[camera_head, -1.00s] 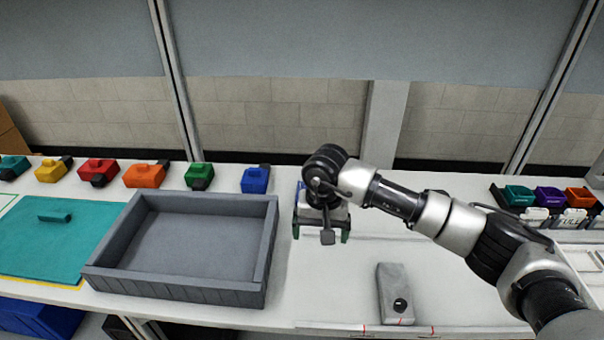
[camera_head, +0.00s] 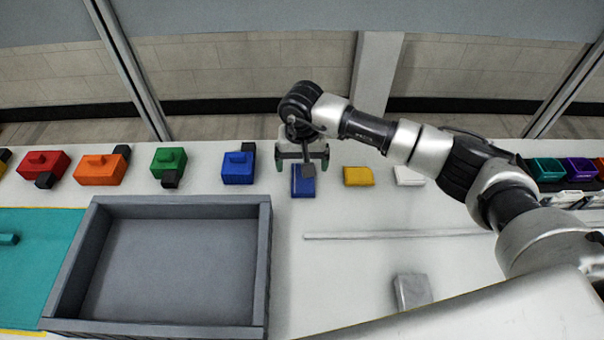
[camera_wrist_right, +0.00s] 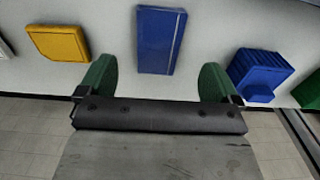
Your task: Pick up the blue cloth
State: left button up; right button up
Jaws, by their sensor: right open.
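The blue cloth (camera_head: 303,184) is a small flat folded block on the white table, just right of the blue lidded box. My right gripper (camera_head: 302,162) hangs above and slightly behind it, partly covering its far edge. In the right wrist view the blue cloth (camera_wrist_right: 160,40) lies just ahead of the open green fingers of my right gripper (camera_wrist_right: 158,80), centred between them, with nothing held. My left gripper is not in view.
A yellow cloth (camera_head: 358,176) and a white one (camera_head: 409,176) lie to the right. A blue box (camera_head: 238,168) stands to the left. A grey tray (camera_head: 264,250) fills the left front. A thin rail (camera_head: 400,235) and a grey block (camera_head: 412,291) lie in front; the table between is clear.

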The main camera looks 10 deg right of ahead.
aim_at(303, 180)
jog(key=shift+f, duration=0.35)
notch_tip(303, 180, down, 5)
jog(key=shift+d+f+p, duration=0.1)
jog(key=shift+p, duration=1)
jog(key=shift+f, duration=0.2)
jog(key=c, duration=1)
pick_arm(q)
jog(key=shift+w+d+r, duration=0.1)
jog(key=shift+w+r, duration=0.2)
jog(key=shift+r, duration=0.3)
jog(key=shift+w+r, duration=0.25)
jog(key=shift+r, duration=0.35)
pick_arm(e)
jog(key=shift+r, duration=0.1)
